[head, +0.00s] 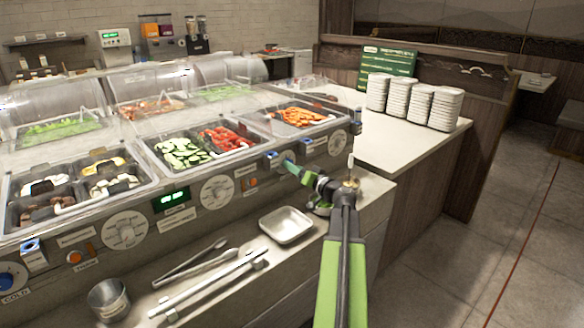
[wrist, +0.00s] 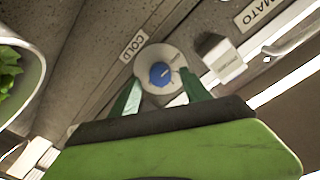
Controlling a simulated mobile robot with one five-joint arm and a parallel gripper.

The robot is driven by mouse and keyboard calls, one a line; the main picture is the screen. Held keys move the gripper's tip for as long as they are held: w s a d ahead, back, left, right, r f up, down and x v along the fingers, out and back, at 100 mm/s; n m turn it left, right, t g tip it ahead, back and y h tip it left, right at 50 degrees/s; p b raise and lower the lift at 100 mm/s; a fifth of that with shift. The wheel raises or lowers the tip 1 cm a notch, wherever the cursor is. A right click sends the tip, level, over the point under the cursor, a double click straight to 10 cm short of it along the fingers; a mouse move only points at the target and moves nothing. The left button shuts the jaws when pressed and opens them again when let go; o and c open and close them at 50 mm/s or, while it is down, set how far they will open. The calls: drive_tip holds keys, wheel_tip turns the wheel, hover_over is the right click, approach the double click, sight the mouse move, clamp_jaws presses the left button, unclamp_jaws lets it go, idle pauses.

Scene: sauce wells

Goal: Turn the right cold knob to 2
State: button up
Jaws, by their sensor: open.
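The right cold knob (wrist: 160,74) is blue on a round white dial, next to a COLD label in the wrist view. In the head view a blue part (head: 272,158) shows on the counter's front panel close to my fingertips; I cannot tell if it is this knob. My gripper (wrist: 161,92) is open, its two green fingers on either side of the dial's lower part. It seems close to the dial; contact cannot be told. In the head view my gripper (head: 291,168) reaches the panel from the right. The knob's exact setting is too small to read.
Another blue COLD knob (head: 7,281) is at the panel's far left. Large white dials (head: 215,192) and an orange knob (head: 250,183) line the panel. Tongs (head: 195,268), a metal tray (head: 286,225) and a metal cup (head: 108,299) lie on the ledge below.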

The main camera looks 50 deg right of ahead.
drive_tip(key=shift+w+d, duration=0.1)
drive_tip(key=shift+w, duration=0.75)
drive_tip(key=shift+d, duration=0.1)
clamp_jaws()
